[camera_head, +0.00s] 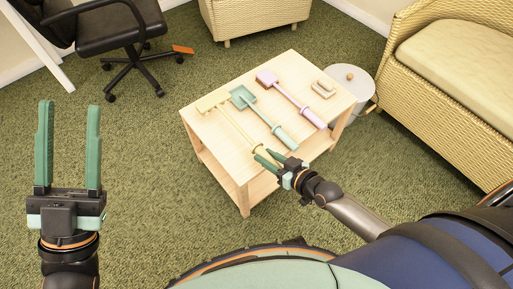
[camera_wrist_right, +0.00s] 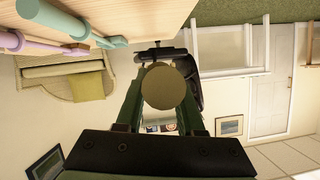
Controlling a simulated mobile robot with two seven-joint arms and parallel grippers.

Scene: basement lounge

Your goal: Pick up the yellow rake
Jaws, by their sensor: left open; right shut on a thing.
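The yellow rake (camera_head: 235,121) lies along the left side of the wooden table, its wide head at the far left and its handle reaching the near edge. My right gripper (camera_head: 268,157) is shut on the handle end at that edge. In the right wrist view the round handle end (camera_wrist_right: 168,88) fills the gap between the green fingers, hiding the rest of the rake. I cannot tell whether the rake is lifted off the tabletop. My left gripper (camera_head: 69,104) is open and empty, pointing up over the carpet, well away from the table.
On the table (camera_head: 188,113) are a teal shovel (camera_head: 262,115), a pink shovel (camera_head: 290,97) and a small beige item (camera_head: 323,88). A round bin (camera_head: 350,78) and a wicker sofa (camera_head: 425,85) stand right. An office chair (camera_head: 105,28) stands back left.

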